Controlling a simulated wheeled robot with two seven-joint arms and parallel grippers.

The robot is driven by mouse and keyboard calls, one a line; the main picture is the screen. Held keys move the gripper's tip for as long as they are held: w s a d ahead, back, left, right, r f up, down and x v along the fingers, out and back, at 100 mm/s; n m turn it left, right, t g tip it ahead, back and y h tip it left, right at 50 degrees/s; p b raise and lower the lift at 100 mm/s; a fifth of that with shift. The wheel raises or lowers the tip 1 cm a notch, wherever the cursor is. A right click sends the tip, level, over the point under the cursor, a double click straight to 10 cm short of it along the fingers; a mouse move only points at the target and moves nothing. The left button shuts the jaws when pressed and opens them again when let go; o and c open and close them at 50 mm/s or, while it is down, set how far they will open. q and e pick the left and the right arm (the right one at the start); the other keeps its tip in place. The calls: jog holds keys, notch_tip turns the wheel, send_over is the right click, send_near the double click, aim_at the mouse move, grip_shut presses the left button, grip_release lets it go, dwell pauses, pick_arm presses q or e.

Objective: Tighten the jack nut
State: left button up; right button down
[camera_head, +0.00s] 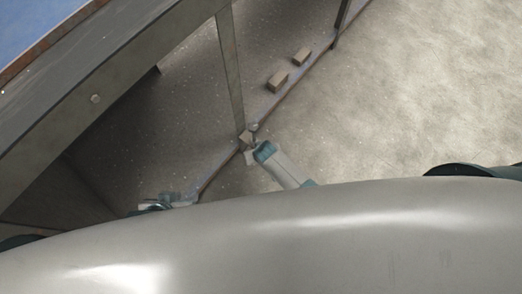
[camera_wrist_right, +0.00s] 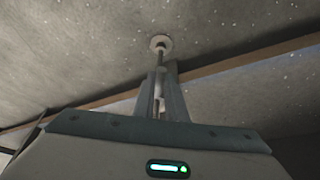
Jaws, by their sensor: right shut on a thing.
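The jack shows in the head view as a small upright rod with a round grey end (camera_head: 254,127), beside the lower end of a metal post. My right gripper (camera_head: 250,153) is at this jack. In the right wrist view, the jack's thin rod (camera_wrist_right: 161,60) runs to a round pale disc (camera_wrist_right: 160,42) against a speckled surface. The fingers of my right gripper (camera_wrist_right: 163,85) are shut around a small pale part on the rod, apparently the nut (camera_wrist_right: 163,104), partly hidden. My left gripper (camera_head: 178,202) is low at the left, away from the jack; its opening is unclear.
A metal post (camera_head: 231,70) stands close to the jack. Two small wooden blocks (camera_head: 278,80) and (camera_head: 301,56) lie on the dark speckled surface behind it. A large dark frame beam (camera_head: 110,85) crosses the upper left. Pale floor (camera_head: 430,90) at the right is clear.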

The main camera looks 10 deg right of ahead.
pick_arm(q)
jog(key=shift+s+a, duration=0.1)
pick_arm(e)
jog(key=shift+a, duration=0.1)
jog(key=c, duration=1.8)
grip_release()
jog(key=shift+o, duration=0.2)
